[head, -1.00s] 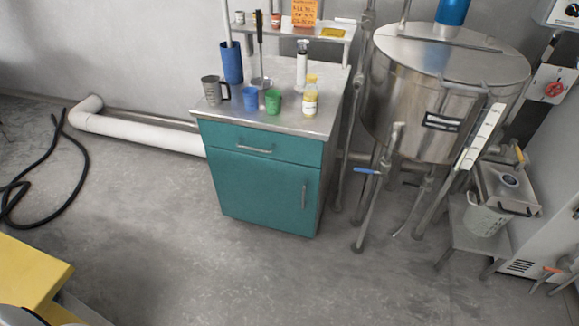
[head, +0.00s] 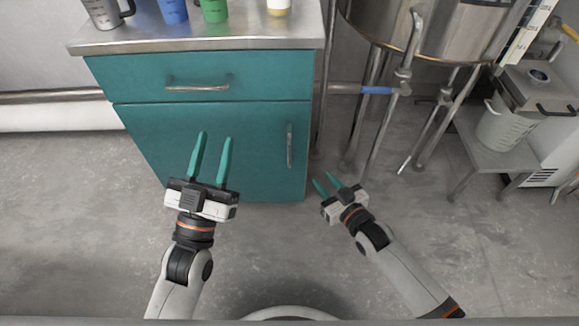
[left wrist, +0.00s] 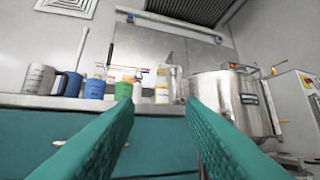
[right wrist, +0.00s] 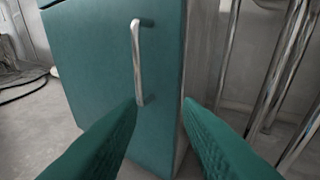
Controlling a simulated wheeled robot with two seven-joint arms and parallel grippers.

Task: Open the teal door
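The teal door (head: 250,140) is the lower front of the cabinet and looks closed. Its vertical metal handle (head: 290,146) is near the right edge. In the right wrist view the door (right wrist: 90,60) shows with its handle (right wrist: 138,60) ahead, left of centre. My right gripper (head: 325,183) is open and empty, below and right of the handle, apart from it. My left gripper (head: 216,137) is open and empty in front of the door's left part. In the left wrist view its fingers (left wrist: 160,105) point toward the countertop edge.
A teal drawer (head: 245,68) with a horizontal handle (head: 198,88) is above the door. Mugs and cups (head: 172,12) stand on the countertop. A steel tank (head: 450,30) with legs and a blue-handled valve pipe (head: 377,90) stands close to the right. Floor (head: 70,230) is clear at left.

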